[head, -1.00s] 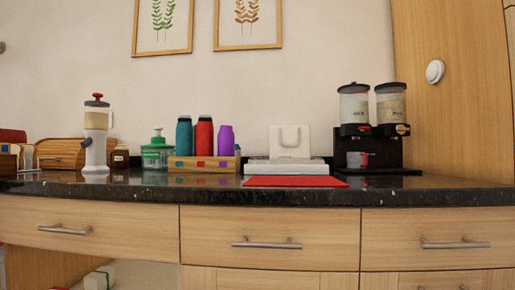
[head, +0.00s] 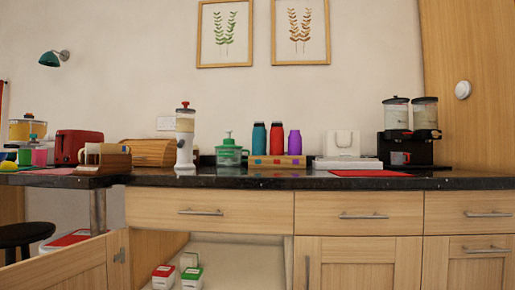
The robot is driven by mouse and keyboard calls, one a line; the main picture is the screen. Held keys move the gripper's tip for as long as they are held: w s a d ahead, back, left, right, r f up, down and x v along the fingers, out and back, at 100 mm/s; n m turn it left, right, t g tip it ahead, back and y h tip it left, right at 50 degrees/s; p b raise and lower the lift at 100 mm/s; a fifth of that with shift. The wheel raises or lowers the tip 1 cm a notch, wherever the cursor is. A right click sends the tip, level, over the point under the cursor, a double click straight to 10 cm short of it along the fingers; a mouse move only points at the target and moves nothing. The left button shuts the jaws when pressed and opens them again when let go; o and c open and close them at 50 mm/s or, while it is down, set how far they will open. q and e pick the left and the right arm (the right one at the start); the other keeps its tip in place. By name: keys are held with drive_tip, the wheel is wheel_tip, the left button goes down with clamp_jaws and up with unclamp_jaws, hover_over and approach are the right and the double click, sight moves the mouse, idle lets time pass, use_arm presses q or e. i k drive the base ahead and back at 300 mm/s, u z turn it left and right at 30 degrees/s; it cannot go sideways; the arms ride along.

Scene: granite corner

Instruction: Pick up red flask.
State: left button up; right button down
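In the head view a red flask (head: 276,139) stands upright in a wooden holder (head: 262,160) on the dark granite counter, near the wall. A teal flask (head: 259,139) stands to its left and a purple flask (head: 294,143) to its right in the same holder. Coloured squares mark the holder's front. The lower part of each flask is hidden by the holder. Neither of my grippers shows in the view.
A red mat (head: 368,173) and a double dispenser (head: 411,130) are to the right. An open cabinet door (head: 70,266) juts out at lower left. A black stool (head: 25,235) stands beyond it.

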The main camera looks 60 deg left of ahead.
sight(277, 133)
drive_tip(key=u, duration=1.15)
